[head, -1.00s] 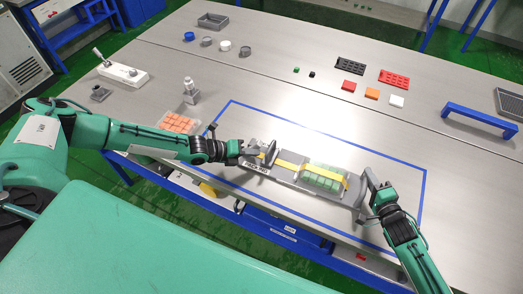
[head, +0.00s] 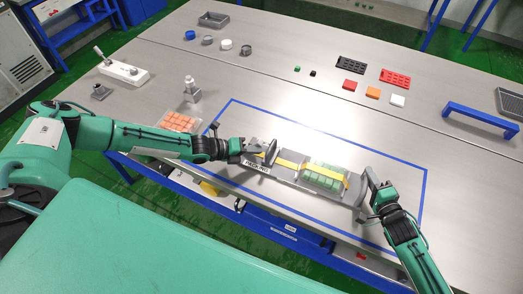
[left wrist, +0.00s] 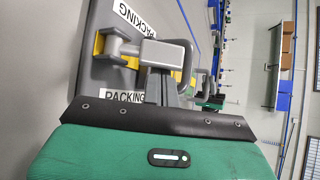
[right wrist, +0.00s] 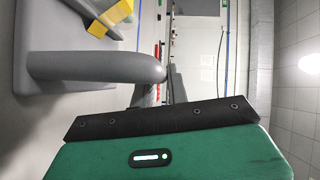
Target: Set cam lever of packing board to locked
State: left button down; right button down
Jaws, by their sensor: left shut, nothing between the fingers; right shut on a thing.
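The packing board (head: 287,178) is a long grey plate inside the blue outline, with a yellow strap (head: 291,163) across it and a block of green pieces (head: 323,177) under the strap. Its cam lever (head: 272,150) is grey and stands raised at the board's left end; it also shows in the left wrist view (left wrist: 167,53). My left gripper (head: 250,150) is shut and empty, close beside the lever; I cannot tell whether they touch. My right gripper (head: 374,195) is shut on the grey handle at the board's right end, which fills the right wrist view (right wrist: 95,67).
A tray of orange pieces (head: 180,121) and a grey fixture (head: 192,90) stand left of the outline. Red and black trays and small blocks stand farther back. The table between is clear.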

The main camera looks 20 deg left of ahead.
aim_at(254, 143)
pick_arm(q)
jog(key=shift+a+r+n+h, duration=0.1)
jog(key=shift+a+n+h, duration=0.3)
jog(key=shift+h, duration=0.2)
dwell(0.3)
jog(key=shift+s+a+r+n+t+h, duration=0.15)
jog(key=shift+a+n+t+h, duration=0.3)
jog(key=shift+h, duration=0.35)
jog(key=shift+a+r, duration=0.1)
jog(key=shift+a, duration=0.8)
jog(key=shift+a+f+n+t+h, duration=0.2)
jog(key=shift+a+n+t+h, duration=0.35)
jog(key=shift+a+n+h, duration=0.35)
jog(key=shift+a, duration=0.1)
jog(key=v, duration=1.1)
jog(key=shift+s+a+f, duration=0.1)
jog(key=shift+a+f, duration=0.1)
jog(key=shift+a, duration=0.15)
